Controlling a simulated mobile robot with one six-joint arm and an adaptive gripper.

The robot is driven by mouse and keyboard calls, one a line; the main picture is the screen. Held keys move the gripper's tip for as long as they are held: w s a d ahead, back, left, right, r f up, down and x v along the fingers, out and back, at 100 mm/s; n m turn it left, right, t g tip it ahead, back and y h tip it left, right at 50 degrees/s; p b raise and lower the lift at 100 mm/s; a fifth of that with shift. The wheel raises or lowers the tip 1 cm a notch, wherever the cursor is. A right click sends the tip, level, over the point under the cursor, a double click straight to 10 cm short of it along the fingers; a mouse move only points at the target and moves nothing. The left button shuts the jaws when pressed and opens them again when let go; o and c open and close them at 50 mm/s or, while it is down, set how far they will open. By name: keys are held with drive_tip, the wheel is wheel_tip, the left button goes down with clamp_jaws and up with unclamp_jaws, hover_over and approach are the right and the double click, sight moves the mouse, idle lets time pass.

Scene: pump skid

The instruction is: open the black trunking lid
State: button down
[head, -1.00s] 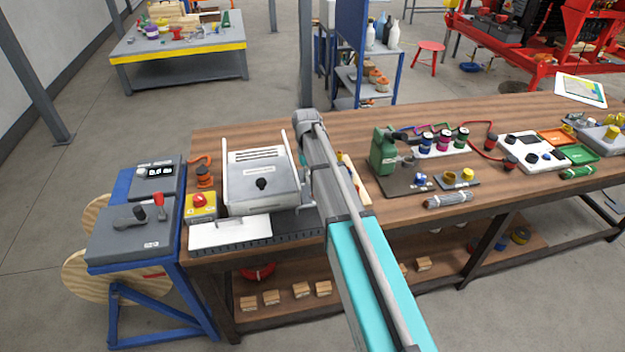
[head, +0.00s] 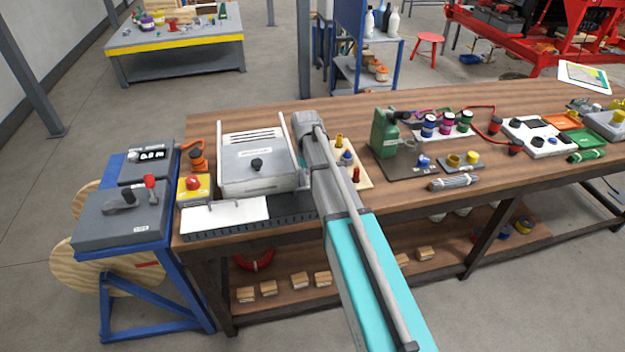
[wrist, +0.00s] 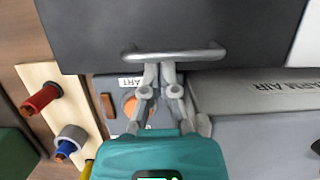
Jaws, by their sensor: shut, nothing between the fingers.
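The black trunking lid (wrist: 160,30) fills the top of the wrist view as a flat dark panel with a grey bar handle (wrist: 172,55) along its edge. My gripper (wrist: 160,72) is shut and empty, its fingertips right at the middle of the handle. I cannot tell whether they touch it. The lid looks flat and closed. In the head view the dark slotted trunking (head: 290,220) runs along the bench front beside a white lid (head: 225,214). My arm hides the gripper and the black lid's handle there.
A grey warm-air box (head: 258,165) stands behind the trunking, close beside my gripper. Below the fingers is a grey panel with an orange button (wrist: 130,106). A wooden board with coloured pegs (wrist: 62,120) lies alongside. A red button on a yellow box (head: 193,184) sits at the bench's left end.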

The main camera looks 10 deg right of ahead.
drive_tip(key=shift+s+f, duration=0.1)
drive_tip(key=shift+f, duration=0.3)
